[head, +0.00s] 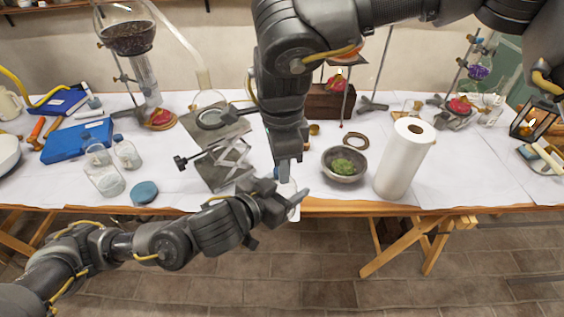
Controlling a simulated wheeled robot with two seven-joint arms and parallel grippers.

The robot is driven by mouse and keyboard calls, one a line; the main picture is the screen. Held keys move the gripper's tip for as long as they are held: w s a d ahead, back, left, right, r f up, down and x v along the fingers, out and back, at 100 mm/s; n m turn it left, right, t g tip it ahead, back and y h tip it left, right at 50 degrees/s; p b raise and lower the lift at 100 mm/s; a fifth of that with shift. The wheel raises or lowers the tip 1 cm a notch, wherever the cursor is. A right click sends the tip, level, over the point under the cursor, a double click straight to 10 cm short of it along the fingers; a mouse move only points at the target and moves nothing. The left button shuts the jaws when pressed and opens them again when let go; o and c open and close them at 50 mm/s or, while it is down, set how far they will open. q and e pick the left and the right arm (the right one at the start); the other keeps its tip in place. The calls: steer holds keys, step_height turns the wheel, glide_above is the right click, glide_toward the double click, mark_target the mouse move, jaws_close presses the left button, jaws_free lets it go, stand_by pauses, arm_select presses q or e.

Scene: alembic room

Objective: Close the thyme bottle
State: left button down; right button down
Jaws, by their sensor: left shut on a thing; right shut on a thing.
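My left gripper (289,200) is at the table's front edge, shut on a small pale bottle (295,213), taken to be the thyme bottle. The fingers hide most of it, and its contents and any label cannot be read. My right gripper (285,170) points down from above, directly over the left one. It is shut on a small blue thing (276,172), which looks like a cap and is mostly hidden. Whether the cap touches the bottle's mouth cannot be told.
A metal lab jack (222,160) stands left of the grippers. A bowl (345,165) with green matter and a paper roll (404,160) stand right. Glass jars (104,175) and a round blue lid (145,191) lie farther left. The table front (340,204) is close by.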

steer(key=c, duration=1.1)
jaws_free()
steer(key=shift+r, duration=0.1)
steer(key=shift+s+r, duration=0.1)
steer(key=shift+r, duration=2.15)
steer(key=shift+c, duration=0.3)
